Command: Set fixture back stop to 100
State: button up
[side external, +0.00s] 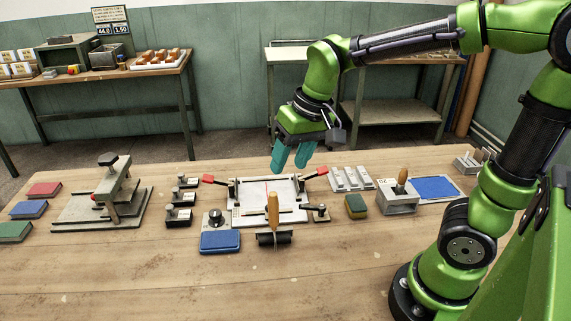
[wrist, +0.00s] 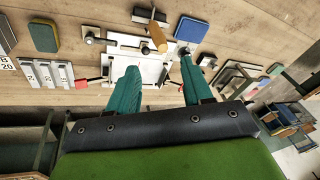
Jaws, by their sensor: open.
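The fixture (side external: 250,193) is a pale plate in the middle of the bench, with a thin red line and a red-handled clamp (side external: 316,173) on its right and another (side external: 216,180) on its left. The pale plate also shows in the wrist view (wrist: 151,72). A back stop and scale figures are too small to make out. My gripper (side external: 289,166) has teal fingers, is open and empty, and hangs above the back of the fixture. In the wrist view my gripper (wrist: 157,63) covers part of the plate.
A wooden-handled roller (side external: 273,212) stands before the fixture. A press (side external: 110,200) stands left; a grey box (side external: 397,200) right. The bench front is clear.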

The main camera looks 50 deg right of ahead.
jog(key=shift+w+f+m+g+h, duration=1.4)
jog(key=shift+w+g, duration=0.8)
jog(key=shift+w, duration=3.45)
jog(key=d+f, duration=0.1)
jog(key=f, duration=0.4)
jog(key=s+d+f, duration=0.1)
jog(key=f, duration=0.4)
jog(key=d+f, duration=0.1)
jog(key=f, duration=0.4)
jog(key=shift+s+f, duration=0.4)
grip_shut()
